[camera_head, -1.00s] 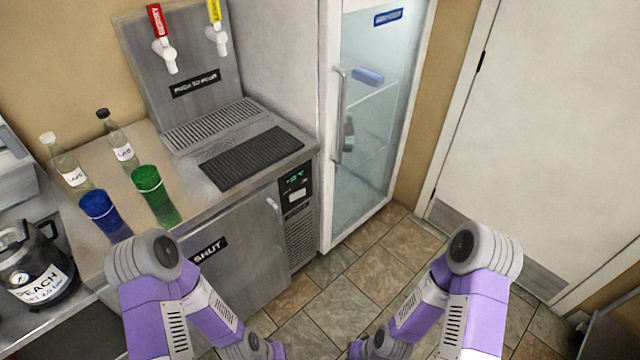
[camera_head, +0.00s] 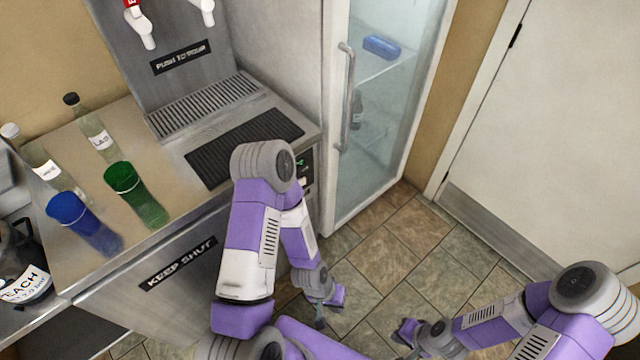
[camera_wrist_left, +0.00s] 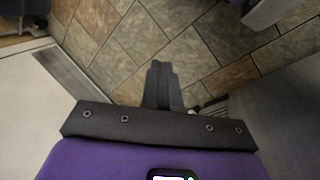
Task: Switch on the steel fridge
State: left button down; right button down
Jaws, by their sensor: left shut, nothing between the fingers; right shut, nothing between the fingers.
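The steel fridge (camera_head: 165,305) is the low steel unit under the counter at the left, with a "KEEP SHUT" label (camera_head: 178,263) on its front. My left gripper (camera_head: 321,316) is shut and empty, low over the tiled floor, below and right of the panel. Its shut fingers (camera_wrist_left: 161,75) point over the floor in the left wrist view. My right gripper (camera_head: 402,336) is shut and empty, low over the floor to the right.
A tall glass-door fridge (camera_head: 338,120) stands right of the steel unit. Blue (camera_head: 80,215) and green (camera_head: 130,185) cups and two bottles stand on the counter (camera_head: 75,275). A drink tap tower (camera_head: 185,90) rises behind. The floor (camera_head: 385,255) ahead is clear; a white door (camera_head: 560,130) is at the right.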

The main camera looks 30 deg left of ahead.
pick_arm(q)
jog(key=shift+s, duration=0.15)
notch_tip(320, 180, down, 3)
jog(key=s+a+m+g+y, duration=0.1)
jog(key=s+m+g+y, duration=0.2)
jog(key=m, duration=0.6)
jog(key=w+a+m+y+p, duration=0.1)
jog(key=w+a+m+y, duration=0.7)
jog(key=a, duration=0.3)
jog(key=w+r+m+t+y, duration=0.2)
jog(key=w+r+m+t, duration=0.3)
jog(key=w, duration=0.4)
jog(key=w+a+r+m+t+y, duration=0.1)
jog(key=w+r+m+t+y, duration=0.2)
jog(key=w, duration=0.6)
notch_tip(320, 180, up, 2)
jog(key=shift+w+a+r+m+t+y+p, duration=0.15)
jog(key=shift+w+m+t+y+p, duration=0.2)
jog(key=shift+m+t, duration=0.7)
jog(key=shift+a, duration=0.1)
